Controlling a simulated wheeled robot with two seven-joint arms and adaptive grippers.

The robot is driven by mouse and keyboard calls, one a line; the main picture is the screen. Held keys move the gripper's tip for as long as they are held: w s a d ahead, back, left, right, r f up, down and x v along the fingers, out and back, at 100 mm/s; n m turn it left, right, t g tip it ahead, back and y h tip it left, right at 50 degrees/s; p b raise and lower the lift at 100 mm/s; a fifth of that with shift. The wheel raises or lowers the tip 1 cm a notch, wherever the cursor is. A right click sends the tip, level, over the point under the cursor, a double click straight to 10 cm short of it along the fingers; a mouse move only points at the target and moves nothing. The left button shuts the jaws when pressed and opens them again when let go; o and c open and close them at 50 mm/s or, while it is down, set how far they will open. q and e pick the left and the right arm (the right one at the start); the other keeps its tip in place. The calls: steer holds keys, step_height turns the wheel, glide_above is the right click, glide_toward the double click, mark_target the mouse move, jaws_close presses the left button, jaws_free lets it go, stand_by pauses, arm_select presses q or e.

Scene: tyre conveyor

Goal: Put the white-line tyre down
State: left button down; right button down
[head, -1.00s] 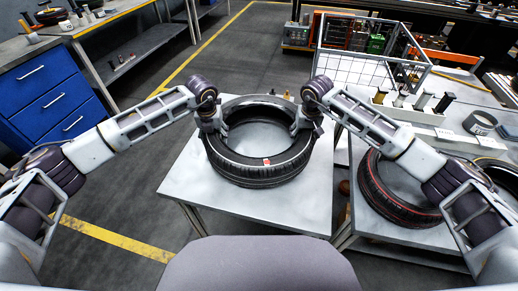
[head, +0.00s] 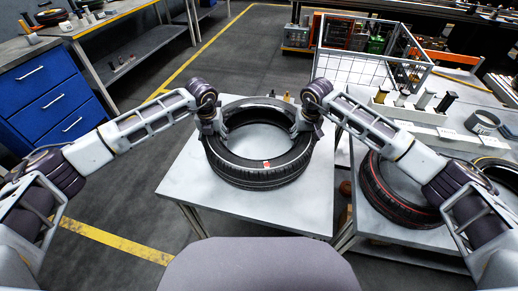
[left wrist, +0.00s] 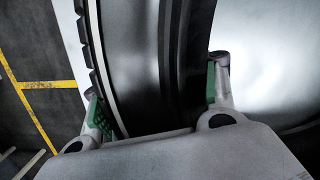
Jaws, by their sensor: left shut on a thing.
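The white-line tyre (head: 240,174) lies flat at the grey table (head: 180,180) in front of me, with a thin pale line and a small red mark on its upper sidewall. I cannot tell whether its underside touches the tabletop. My left gripper (head: 215,130) is shut on the tyre's left side; in the left wrist view, its green-padded fingers stand either side of the tyre wall (left wrist: 135,60). My right gripper (head: 301,129) is at the tyre's right side, its fingers too small and hidden to tell whether they grip.
A red-lined tyre (head: 375,192) lies on the table at the right, close to a second tyre. A wire basket (head: 350,68) and small black and white parts stand behind it. A blue drawer cabinet (head: 45,95) is at the left. The grey table has bare surface around the tyre.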

arm_select(q)
steer(key=shift+w+a+r, duration=0.1)
steer(key=shift+w+a, duration=0.05)
steer(key=shift+a, duration=0.2)
arm_select(e)
steer(key=shift+w+d+r, duration=0.15)
steer(key=shift+d, duration=0.2)
arm_select(q)
steer(key=c, duration=0.7)
jaws_free()
arm_select(e)
steer(key=c, duration=0.7)
jaws_free()
arm_select(q)
steer(key=shift+o, duration=1.4)
arm_select(e)
steer(key=shift+o, duration=1.4)
arm_select(q)
steer(key=shift+s+d, duration=0.1)
steer(key=shift+s, duration=0.15)
arm_select(e)
steer(key=shift+s+a, duration=0.1)
steer(key=shift+s, duration=0.15)
arm_select(q)
steer(key=shift+d, duration=0.1)
arm_select(e)
steer(key=shift+a, duration=0.1)
